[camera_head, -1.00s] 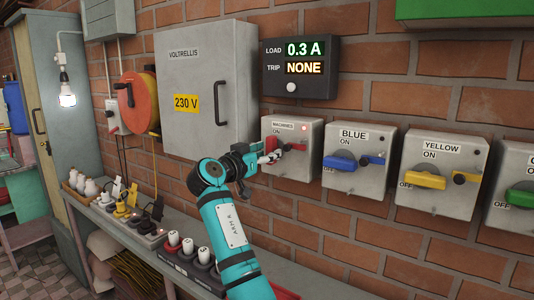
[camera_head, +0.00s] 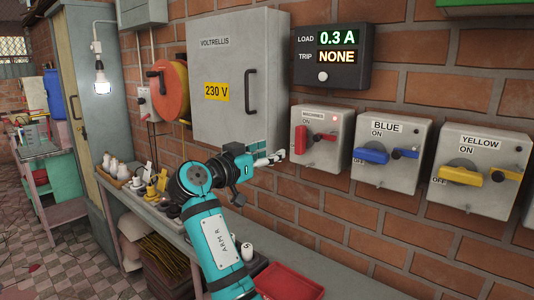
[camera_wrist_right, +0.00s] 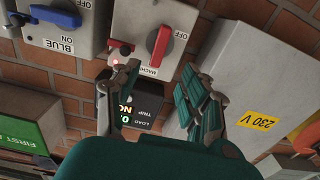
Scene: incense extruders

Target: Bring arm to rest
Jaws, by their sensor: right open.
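My right gripper (camera_head: 270,159) is at the end of the teal arm, in front of the brick wall. It is open and empty, just left of the MACHINES switch box (camera_head: 320,137) and below the grey cabinet. The red handle (camera_head: 301,139) on that box stands upright, apart from the fingers. In the right wrist view, the two fingers of my right gripper (camera_wrist_right: 148,95) are spread with nothing between them. The red handle (camera_wrist_right: 161,47) shows beyond them. My left gripper is not in view.
The grey VOLTRELLIS cabinet (camera_head: 236,75) and the BLUE (camera_head: 391,150) and YELLOW (camera_head: 478,172) switch boxes project from the wall. The load display (camera_head: 331,56) reads 0.3 A, trip NONE. A shelf with plugs and a red tray (camera_head: 288,284) runs below.

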